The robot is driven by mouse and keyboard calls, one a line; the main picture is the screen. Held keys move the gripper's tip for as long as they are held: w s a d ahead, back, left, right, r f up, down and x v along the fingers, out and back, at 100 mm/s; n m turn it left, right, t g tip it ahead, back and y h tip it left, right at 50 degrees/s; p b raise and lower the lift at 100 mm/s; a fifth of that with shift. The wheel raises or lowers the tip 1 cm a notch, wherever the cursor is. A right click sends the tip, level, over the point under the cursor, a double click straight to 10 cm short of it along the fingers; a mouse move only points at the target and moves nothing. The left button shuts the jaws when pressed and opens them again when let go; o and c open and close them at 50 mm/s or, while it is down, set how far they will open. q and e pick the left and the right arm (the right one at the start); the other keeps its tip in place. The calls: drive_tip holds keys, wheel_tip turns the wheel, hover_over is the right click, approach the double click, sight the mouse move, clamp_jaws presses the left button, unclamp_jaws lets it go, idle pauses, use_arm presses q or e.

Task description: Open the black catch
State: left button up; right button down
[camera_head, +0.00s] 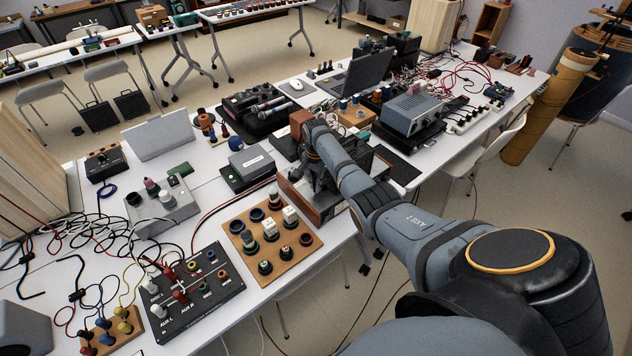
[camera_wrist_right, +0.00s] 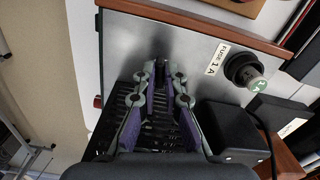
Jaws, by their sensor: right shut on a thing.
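My right gripper (camera_wrist_right: 160,72) reaches down to the grey metal panel of a wood-sided box (camera_wrist_right: 205,48). Its two fingers, with purple pads, are close together at the tips. A narrow dark piece, seemingly the black catch, is between the fingertips and mostly hidden by them. In the head view my right arm comes in from the lower right. It covers most of the wood-sided box (camera_head: 305,200), and the gripper there is hard to make out. My left gripper is not in view.
A black fuse holder (camera_wrist_right: 242,68) with a "FUSE 1 A" label sits to the right on the panel. A board with knobs and switches (camera_head: 292,250) stands close by, left of my arm. Laptop (camera_head: 360,75) and loose cables crowd the table beyond.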

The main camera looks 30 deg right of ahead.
drive_tip(key=n+p, duration=0.1)
drive_tip(key=n, duration=0.2)
drive_tip(key=shift+r+n, duration=0.1)
drive_tip(key=shift+n, duration=0.3)
drive_tip(key=n+p, duration=0.1)
drive_tip(key=n, duration=0.2)
drive_tip(key=shift+s+n, duration=0.1)
drive_tip(key=shift+n, duration=0.2)
drive_tip(key=n, duration=0.3)
drive_tip(key=shift+d+n+p, duration=0.1)
drive_tip(key=shift+n+p, duration=0.2)
drive_tip(key=shift+d+n, duration=0.1)
drive_tip(key=shift+n, duration=1.7)
drive_tip(key=c, duration=1.4)
unclamp_jaws()
drive_tip(key=shift+c, duration=0.2)
